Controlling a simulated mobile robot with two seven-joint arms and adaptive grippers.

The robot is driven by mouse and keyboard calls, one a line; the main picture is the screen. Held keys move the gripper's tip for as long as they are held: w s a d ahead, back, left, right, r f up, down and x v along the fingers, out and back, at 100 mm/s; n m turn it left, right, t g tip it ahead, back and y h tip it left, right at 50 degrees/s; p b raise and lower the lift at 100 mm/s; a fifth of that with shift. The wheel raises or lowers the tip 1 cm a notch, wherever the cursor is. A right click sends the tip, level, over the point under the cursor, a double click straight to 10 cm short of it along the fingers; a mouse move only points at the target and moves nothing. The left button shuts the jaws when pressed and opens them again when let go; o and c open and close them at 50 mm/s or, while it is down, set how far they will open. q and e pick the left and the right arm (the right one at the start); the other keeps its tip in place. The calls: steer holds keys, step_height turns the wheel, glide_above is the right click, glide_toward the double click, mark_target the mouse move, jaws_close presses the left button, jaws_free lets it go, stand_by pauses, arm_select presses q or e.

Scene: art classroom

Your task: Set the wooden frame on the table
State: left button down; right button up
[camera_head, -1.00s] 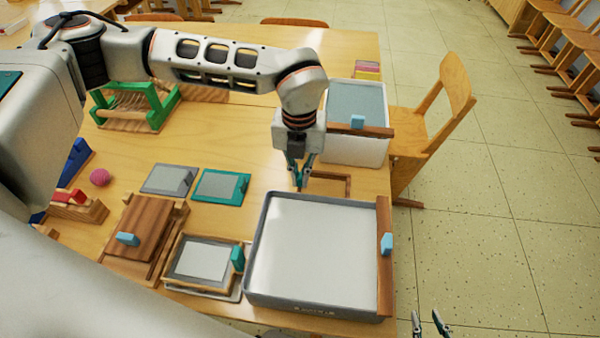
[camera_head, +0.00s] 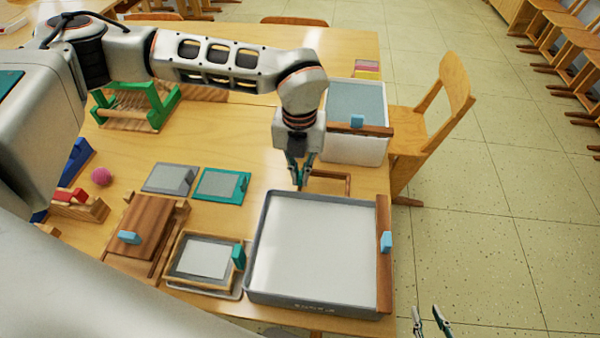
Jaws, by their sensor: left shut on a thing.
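A thin brown wooden frame (camera_head: 348,184) shows just behind the large grey-rimmed tray, near the table's right edge. My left gripper (camera_head: 299,184) points down at the frame's left side and is shut on it. The fingers hide part of that side, and the tray rim hides the near side. The frame looks level, at or very close to the table (camera_head: 240,160); I cannot tell whether it touches. My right gripper (camera_head: 431,325) is at the bottom edge, beyond the table over the floor, with its fingers apart and empty.
The large tray (camera_head: 252,270) fills the front right of the table. A white tub (camera_head: 352,150) stands behind the frame. Grey and teal screens (camera_head: 220,184), a wooden press (camera_head: 140,235) and a framed mould (camera_head: 200,260) lie to the left. A chair (camera_head: 440,110) stands at the right.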

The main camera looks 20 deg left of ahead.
arm_select(q)
steer(key=shift+f, duration=1.1)
stand_by(2.1)
steer(key=c, duration=2.1)
jaws_free()
steer(key=shift+c, duration=0.2)
step_height(320, 180, up, 12)
steer(key=shift+r, duration=0.1)
